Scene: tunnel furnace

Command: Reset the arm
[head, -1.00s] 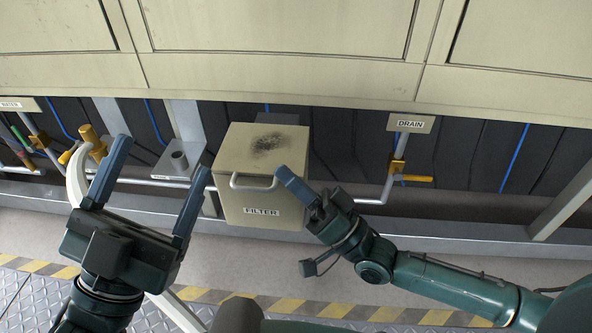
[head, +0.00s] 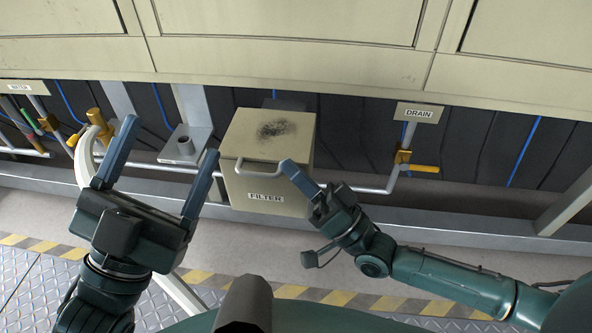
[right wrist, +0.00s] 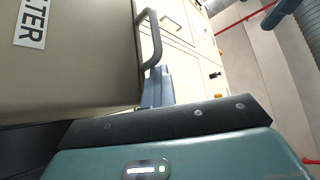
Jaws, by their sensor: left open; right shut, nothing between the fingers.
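My left gripper (head: 160,170) is open and empty, its two blue-grey fingers pointing up in the left of the head view. My right gripper (head: 290,168) is shut and holds nothing. Its fingertips are close to the right end of the handle of the beige filter box (head: 266,165); I cannot tell whether they touch it. In the right wrist view the shut fingers (right wrist: 158,84) point toward the box's handle (right wrist: 151,38), with the box filling the left side.
A drain pipe with a yellow valve (head: 424,168) stands right of the box. Water pipes with yellow valves (head: 100,125) are behind my left gripper. Beige furnace panels (head: 290,60) overhang above. The floor in front of the box is clear.

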